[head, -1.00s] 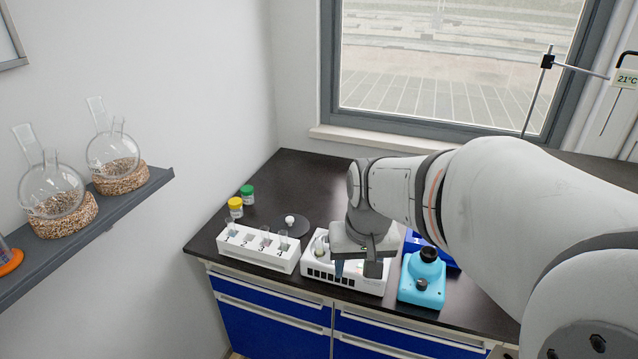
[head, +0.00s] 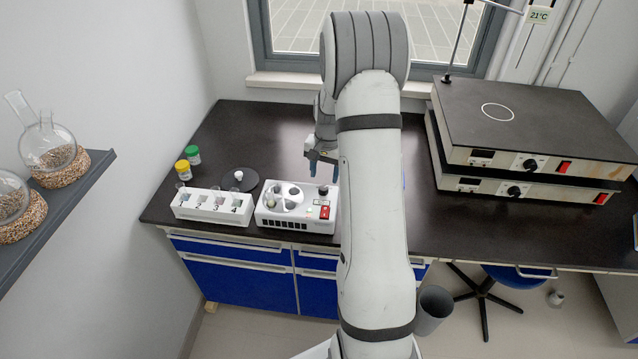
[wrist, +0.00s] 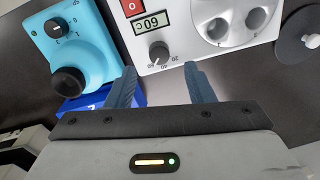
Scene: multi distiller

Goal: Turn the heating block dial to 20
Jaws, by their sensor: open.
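The white heating block (head: 268,222) stands near the front edge of the dark bench, with round wells on top. Its dark dial (wrist: 159,53) is in the wrist view, just beyond my fingertips and roughly centred between them, apart from them. Numbers ring the dial; its exact setting is hard to read. The display (wrist: 153,24) appears upside down and seems to read 60. My gripper (head: 322,177) is open and empty, its blue fingers pointing down at the back right of the block. It also shows in the wrist view (wrist: 160,68).
A turquoise device (wrist: 85,45) stands beside the block, with a blue object (wrist: 125,95) near it. A white numbered rack (head: 208,208) and a dark round plate (head: 240,179) are left of the block. Stacked hotplates (head: 525,130) stand at the right.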

